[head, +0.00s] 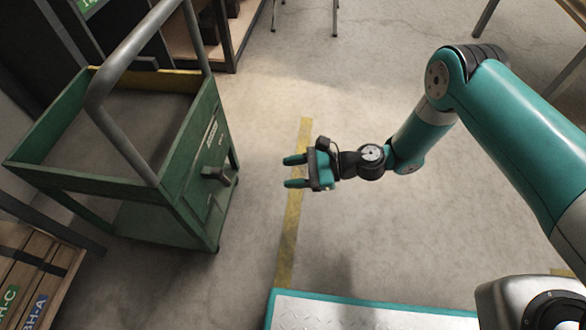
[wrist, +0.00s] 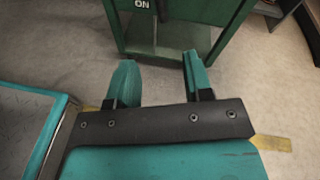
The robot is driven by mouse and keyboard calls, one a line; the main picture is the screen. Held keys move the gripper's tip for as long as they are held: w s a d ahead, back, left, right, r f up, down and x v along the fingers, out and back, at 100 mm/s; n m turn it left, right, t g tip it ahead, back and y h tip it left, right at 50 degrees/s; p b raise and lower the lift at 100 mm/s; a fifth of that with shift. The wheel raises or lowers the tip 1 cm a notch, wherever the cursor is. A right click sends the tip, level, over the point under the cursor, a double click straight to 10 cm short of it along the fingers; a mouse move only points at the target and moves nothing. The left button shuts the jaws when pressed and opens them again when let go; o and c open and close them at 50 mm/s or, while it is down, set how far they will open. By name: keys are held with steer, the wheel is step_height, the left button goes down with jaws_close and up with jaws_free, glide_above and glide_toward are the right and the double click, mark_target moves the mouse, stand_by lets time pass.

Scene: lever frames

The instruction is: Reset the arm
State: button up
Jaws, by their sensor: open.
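My gripper (head: 294,172) is at the end of my teal arm, which reaches in from the right in the head view. Its two teal fingers point left and stand apart, with nothing between them. In the wrist view the open fingers (wrist: 155,84) point toward the green cart, with floor showing between them. The gripper is clear of the cart, above the floor near a yellow line.
A green cart (head: 196,165) with a grey handle stands at the left; it also shows in the wrist view (wrist: 190,25). Wooden crates (head: 30,275) are at the lower left. A yellow floor line (head: 290,240) runs below my gripper. Open floor lies around it.

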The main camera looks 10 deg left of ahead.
stand_by(0.3)
steer(key=d+r+n+h+p, duration=0.1)
steer(key=d+r+n+h, duration=0.35)
steer(key=r, duration=0.85)
steer(key=d+r+n+h+p, duration=0.1)
steer(key=r+n+p, duration=0.1)
steer(key=r+n, duration=0.8)
steer(key=s+d+r+n+t+h+p, duration=0.25)
steer(key=s+d+r+n+h, duration=0.35)
steer(key=s+d+r, duration=1)
step_height(320, 180, up, 38)
steer(key=p, duration=3.7)
steer(key=shift+w+a+f, duration=0.15)
steer(key=shift+w+a, duration=0.2)
steer(key=shift+a, duration=0.05)
steer(key=shift+y, duration=0.25)
